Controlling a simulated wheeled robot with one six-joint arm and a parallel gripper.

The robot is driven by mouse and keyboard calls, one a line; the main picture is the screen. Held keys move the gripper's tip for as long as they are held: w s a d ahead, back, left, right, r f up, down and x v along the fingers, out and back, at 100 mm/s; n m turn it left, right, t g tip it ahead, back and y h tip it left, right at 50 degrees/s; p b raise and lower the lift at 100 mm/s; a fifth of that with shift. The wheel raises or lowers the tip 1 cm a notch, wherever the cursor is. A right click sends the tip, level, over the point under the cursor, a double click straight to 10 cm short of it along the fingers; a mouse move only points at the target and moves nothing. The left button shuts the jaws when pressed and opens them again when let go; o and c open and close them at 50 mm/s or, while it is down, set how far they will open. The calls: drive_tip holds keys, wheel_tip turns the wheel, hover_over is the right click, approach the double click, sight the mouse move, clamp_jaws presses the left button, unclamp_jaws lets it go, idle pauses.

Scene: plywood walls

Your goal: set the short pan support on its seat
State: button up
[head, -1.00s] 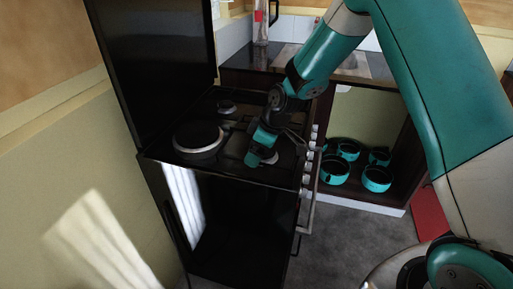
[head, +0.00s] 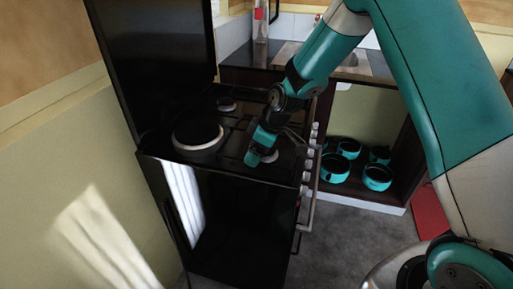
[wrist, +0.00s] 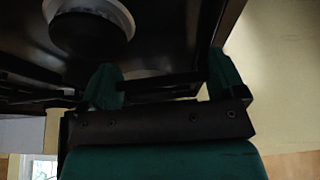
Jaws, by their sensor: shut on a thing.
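The bar runs between the fingers and close to the cooker surface. Its far parts are dark, and I cannot tell whether it touches its seat. In the head view the support is mostly hidden by the gripper.
A round burner (head: 198,135) with a pale ring lies left of my gripper, and a smaller burner (head: 227,104) lies behind. The raised lid (head: 155,60) stands at the left rear. Knobs (head: 308,165) line the right edge. Teal pots (head: 377,177) stand on a shelf at right.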

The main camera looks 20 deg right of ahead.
drive_tip(key=shift+f+b, duration=0.75)
drive_tip(key=shift+f, duration=0.3)
drive_tip(key=shift+s+f+b, duration=0.2)
drive_tip(key=shift+f+b, duration=0.15)
drive_tip(key=shift+f, duration=0.15)
drive_tip(key=o, duration=1.3)
drive_tip(key=shift+s+f, duration=0.1)
drive_tip(key=p+v, duration=0.3)
drive_tip(key=v, duration=0.3)
drive_tip(key=p+v, duration=0.4)
drive_tip(key=v, duration=0.2)
drive_tip(key=p+v, duration=0.4)
drive_tip(key=v, duration=0.2)
drive_tip(key=shift+w+a+r, duration=0.25)
drive_tip(key=shift+r, duration=0.05)
